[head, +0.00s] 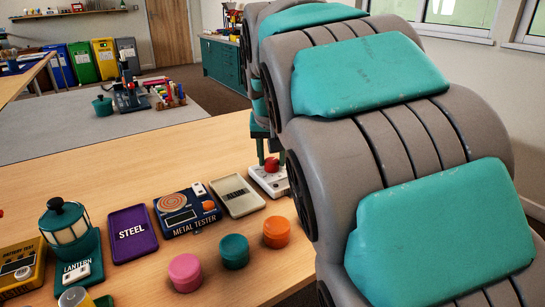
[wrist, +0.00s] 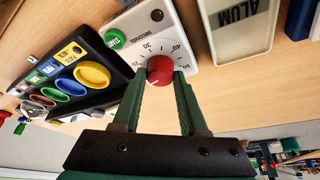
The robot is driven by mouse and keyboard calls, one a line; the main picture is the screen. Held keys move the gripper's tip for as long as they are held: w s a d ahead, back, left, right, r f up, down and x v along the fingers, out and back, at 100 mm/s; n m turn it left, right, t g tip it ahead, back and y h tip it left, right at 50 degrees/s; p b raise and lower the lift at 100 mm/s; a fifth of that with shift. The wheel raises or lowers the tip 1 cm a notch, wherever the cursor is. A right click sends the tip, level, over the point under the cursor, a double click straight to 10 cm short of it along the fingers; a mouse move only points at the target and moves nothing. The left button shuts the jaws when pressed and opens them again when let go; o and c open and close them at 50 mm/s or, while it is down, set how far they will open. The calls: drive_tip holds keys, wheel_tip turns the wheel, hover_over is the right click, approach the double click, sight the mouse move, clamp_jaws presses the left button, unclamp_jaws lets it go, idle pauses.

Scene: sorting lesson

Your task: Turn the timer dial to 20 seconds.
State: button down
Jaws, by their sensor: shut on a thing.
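The timer is a small white box (head: 269,184) on the table, partly hidden behind my arm. Its red dial (wrist: 159,70) shows in the wrist view, with printed numbers such as 30 and 40 around its far side. A green START button (wrist: 115,39) is at its corner. My gripper (wrist: 159,82) has its two green fingers shut on the red dial, one on each side. In the head view my gripper (head: 268,155) comes down on the dial from above. A short pale mark shows on the dial, but I cannot tell which number it points to.
The ALUM tray (head: 237,196) lies close beside the timer, with the metal tester (head: 187,211) and purple STEEL tray (head: 132,235) further left. Pink (head: 185,272), teal (head: 234,251) and orange (head: 276,232) knobs stand in front. A black panel with coloured rings (wrist: 105,104) is beside the timer.

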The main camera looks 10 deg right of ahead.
drive_tip(key=m, duration=0.2)
drive_tip(key=m+h, duration=0.1)
drive_tip(key=m, duration=0.1)
drive_tip(key=shift+w+a+g+h, duration=0.1)
drive_tip(key=shift+g+h, duration=0.2)
drive_tip(key=shift+g, duration=0.1)
drive_tip(key=shift+m+g+h+p, duration=0.5)
drive_tip(key=shift+m+p, duration=0.05)
drive_tip(key=shift+m, duration=1.55)
drive_tip(key=shift+c, duration=2.2)
unclamp_jaws()
drive_tip(key=shift+a, duration=0.1)
drive_tip(key=v, duration=0.7)
drive_tip(key=shift+r, duration=0.4)
